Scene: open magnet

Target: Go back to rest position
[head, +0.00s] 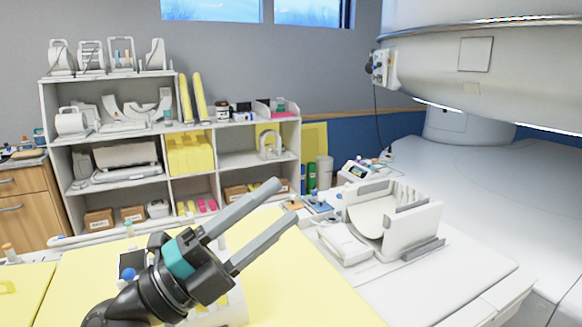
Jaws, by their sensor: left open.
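My left gripper (286,212) shows in the head view at the lower middle, reaching up and to the right. Its two grey fingers are apart, with nothing seen between them. It is above a yellow surface (318,290). A white object with a blue round part (128,273) is partly hidden behind the gripper's wrist. My right gripper does not show.
A white coil cradle (412,222) stands on the white table at the right. The large white magnet (490,70) hangs over the upper right. White shelves (110,187) with coils, yellow pads and boxes stand against the back wall. A wooden cabinet (25,205) is at the left.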

